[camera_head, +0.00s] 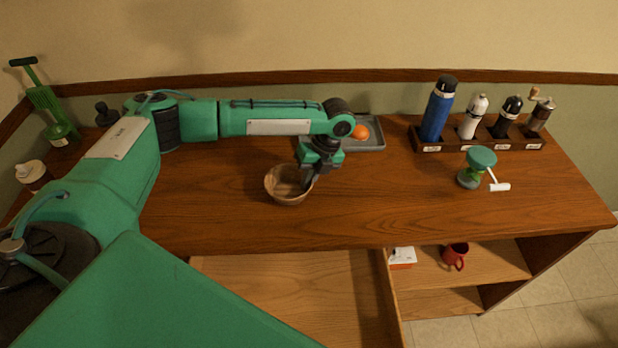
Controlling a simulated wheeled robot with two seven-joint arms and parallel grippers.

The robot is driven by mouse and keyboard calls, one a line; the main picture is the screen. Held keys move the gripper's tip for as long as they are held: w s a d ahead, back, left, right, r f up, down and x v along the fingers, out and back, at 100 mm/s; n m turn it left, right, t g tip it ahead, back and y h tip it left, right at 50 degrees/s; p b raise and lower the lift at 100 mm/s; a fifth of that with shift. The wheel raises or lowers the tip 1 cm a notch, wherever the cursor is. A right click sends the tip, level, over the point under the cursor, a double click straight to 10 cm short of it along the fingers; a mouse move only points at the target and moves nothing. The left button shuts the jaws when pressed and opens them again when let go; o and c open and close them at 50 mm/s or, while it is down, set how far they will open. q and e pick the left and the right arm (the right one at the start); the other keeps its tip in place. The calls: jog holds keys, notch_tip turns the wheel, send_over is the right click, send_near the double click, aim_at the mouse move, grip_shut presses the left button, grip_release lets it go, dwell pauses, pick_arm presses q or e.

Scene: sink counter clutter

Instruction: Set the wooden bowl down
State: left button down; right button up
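The wooden bowl (280,193) is round and light brown, in the middle of the head view over the counter. Its opening faces up. My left gripper (308,182) comes down from above at the bowl's right side, with its dark fingers at the rim. It appears shut on that rim, though the fingertips are small and partly hidden. I cannot tell whether the bowl's base touches the counter or hangs just above it. My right gripper is not in view.
A grey tray (374,147) with an orange (360,132) lies behind the gripper. A rack (480,146) with several bottles and mills stands at the back right, a green grinder (480,160) before it. An open drawer (290,290) is below. The counter right of the bowl is clear.

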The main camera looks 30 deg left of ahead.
pick_arm(q)
jog(key=c, duration=1.6)
grip_release()
jog(key=shift+f, duration=0.1)
